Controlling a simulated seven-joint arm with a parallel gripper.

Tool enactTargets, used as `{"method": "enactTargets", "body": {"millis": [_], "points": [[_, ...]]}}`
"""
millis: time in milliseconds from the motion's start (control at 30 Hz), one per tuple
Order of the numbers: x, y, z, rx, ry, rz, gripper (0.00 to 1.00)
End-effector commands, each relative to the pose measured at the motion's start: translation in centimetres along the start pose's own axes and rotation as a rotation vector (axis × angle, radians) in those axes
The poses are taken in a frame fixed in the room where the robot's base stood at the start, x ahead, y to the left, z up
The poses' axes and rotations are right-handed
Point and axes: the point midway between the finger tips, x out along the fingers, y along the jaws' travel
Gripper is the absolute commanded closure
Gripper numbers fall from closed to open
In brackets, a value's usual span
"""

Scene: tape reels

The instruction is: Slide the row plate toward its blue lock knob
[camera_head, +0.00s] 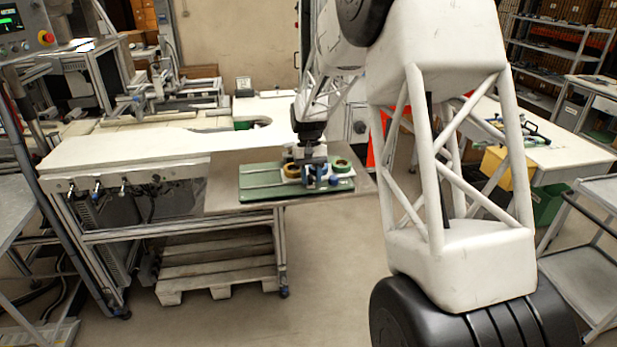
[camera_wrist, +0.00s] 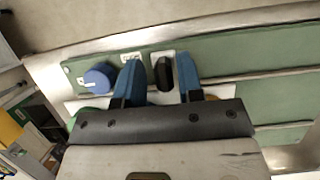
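The white row plate (camera_head: 316,172) lies on a green base board (camera_head: 262,193) and carries tape reels. A green reel (camera_head: 341,164) is on its right and a yellowish reel (camera_head: 291,170) on its left. The blue lock knob (camera_head: 334,181) is at the board's right front; in the wrist view it (camera_wrist: 100,76) is left of my fingers. My gripper (camera_head: 314,180) points down over the plate's front edge. In the wrist view my gripper's blue fingers (camera_wrist: 160,80) stand either side of a black upright handle (camera_wrist: 163,73), with a visible gap. My gripper hides most of the plate.
The green board has pale rails and sits on a brown-grey tabletop (camera_head: 225,203) near its front edge. A long white bench (camera_head: 125,150) lies left and behind. A yellow box (camera_head: 508,168) and a grey cart (camera_head: 580,272) stand to the right.

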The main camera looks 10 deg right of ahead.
Motion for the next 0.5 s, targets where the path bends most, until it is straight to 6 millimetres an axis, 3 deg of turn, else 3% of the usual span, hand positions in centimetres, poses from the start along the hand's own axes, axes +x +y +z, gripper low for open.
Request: {"method": "enactTargets", "body": {"millis": [500], "points": [[-0.55, -0.09, 0.0, 0.0, 0.0, -0.001, 0.57]]}}
